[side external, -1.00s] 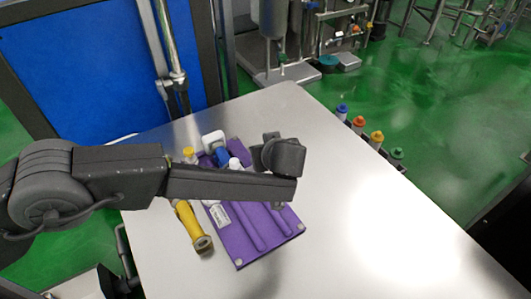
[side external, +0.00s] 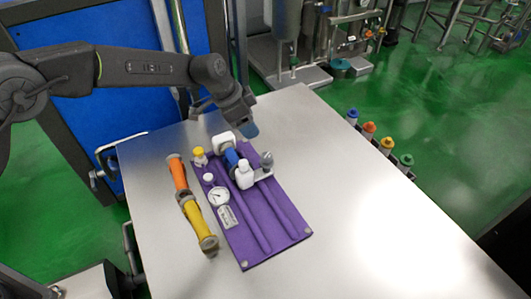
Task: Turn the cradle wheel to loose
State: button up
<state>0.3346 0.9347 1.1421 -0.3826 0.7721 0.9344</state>
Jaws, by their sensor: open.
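A purple board (side external: 282,240) lies on the steel table. Near its far end stands a white bottle (side external: 245,176) beside a blue round part (side external: 231,158) and a white block (side external: 222,141). A small grey knob (side external: 266,160) stands on a white arm (side external: 262,175) to the right of the bottle. I cannot tell for certain which of these parts is the cradle wheel. My gripper (side external: 247,127) is open, pointing down above and behind the board's far end, apart from the parts there. Its fingertips are small and dark, and nothing shows between them.
A round gauge (side external: 218,196), a label plate (side external: 227,217), a yellow-capped bottle (side external: 200,156) and a white cap (side external: 208,178) are along the board's left side. An orange and yellow tube (side external: 193,209) lies left of it. The table's right is clear.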

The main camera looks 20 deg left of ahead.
aim_at(266, 155)
jog(key=x, duration=0.9)
jog(key=a+x, duration=0.1)
jog(key=x, duration=0.3)
jog(key=shift+s+d+f, duration=0.1)
jog(key=shift+d+f, duration=0.1)
jog(key=shift+f, duration=0.35)
jog(key=c, duration=0.9)
